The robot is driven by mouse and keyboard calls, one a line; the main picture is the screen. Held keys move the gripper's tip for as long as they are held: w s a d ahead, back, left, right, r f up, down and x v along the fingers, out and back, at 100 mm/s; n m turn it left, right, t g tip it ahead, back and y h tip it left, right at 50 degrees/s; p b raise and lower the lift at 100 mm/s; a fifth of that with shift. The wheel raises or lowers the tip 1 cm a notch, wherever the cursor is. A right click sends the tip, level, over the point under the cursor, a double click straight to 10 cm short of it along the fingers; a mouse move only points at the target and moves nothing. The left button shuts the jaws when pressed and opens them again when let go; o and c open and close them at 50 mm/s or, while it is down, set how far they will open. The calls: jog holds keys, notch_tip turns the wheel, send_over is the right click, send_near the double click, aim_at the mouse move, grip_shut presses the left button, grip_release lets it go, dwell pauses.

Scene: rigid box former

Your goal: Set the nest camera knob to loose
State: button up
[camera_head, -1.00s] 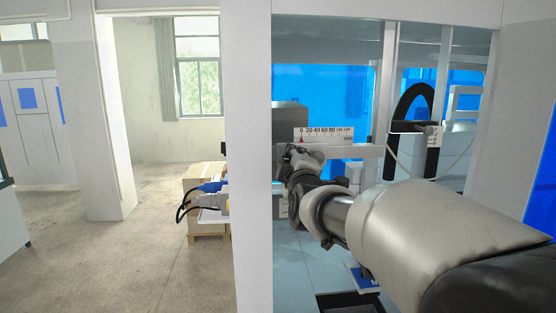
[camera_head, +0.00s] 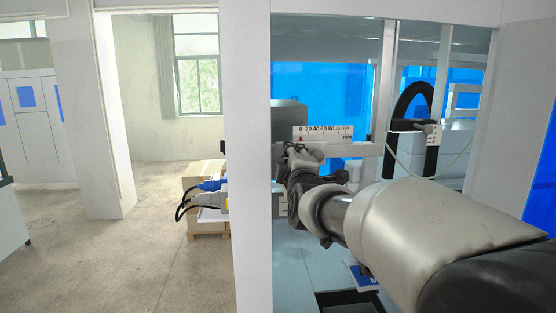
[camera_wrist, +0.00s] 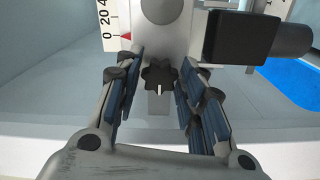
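A black lobed knob (camera_wrist: 160,75) with a light mark shows in the wrist view, on a grey bracket. My gripper (camera_wrist: 160,80) is open, with one finger on each side of the knob and a visible gap to both. The knob lies between the fingertips in the picture; I cannot tell how far ahead of them it is. A white scale (camera_wrist: 112,22) with a red pointer (camera_wrist: 126,36) is at the upper left. The scale also shows in the head view (camera_head: 322,134). There my arm hides the knob.
A blue panel (camera_wrist: 295,85) lies at the right. In the head view, a white post (camera_head: 246,160) stands left of my arm and a black hose loop (camera_head: 410,110) stands behind it.

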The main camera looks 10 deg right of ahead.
jog(key=shift+s, duration=0.1)
jog(key=s, duration=1.2)
jog(key=shift+w, duration=0.1)
jog(key=s+f+m+g+b, duration=0.2)
jog(key=s+f+b, duration=0.25)
jog(key=f, duration=0.45)
jog(key=s+f+m+g+y+b, duration=0.1)
jog(key=s+f+m+g+b, duration=0.2)
jog(key=f+b, duration=0.5)
jog(key=s+f+m+g+b, duration=0.15)
jog(key=s+f+b, duration=0.3)
jog(key=f, duration=0.65)
jog(key=s+d+f+m+g+b, duration=0.1)
jog(key=s+f+m+g+b, duration=0.2)
jog(key=s+f, duration=0.6)
jog(key=s+d+f+m+g+h+b, duration=0.1)
jog(key=s+f+m+g+b, duration=0.3)
jog(key=f, duration=1)
jog(key=s+d+m+b, duration=0.1)
jog(key=s+m+b, duration=0.1)
jog(key=s+b, duration=0.2)
jog(key=shift+s+d+f, duration=0.3)
jog(key=shift+s+f, duration=0.05)
jog(key=shift+s, duration=0.95)
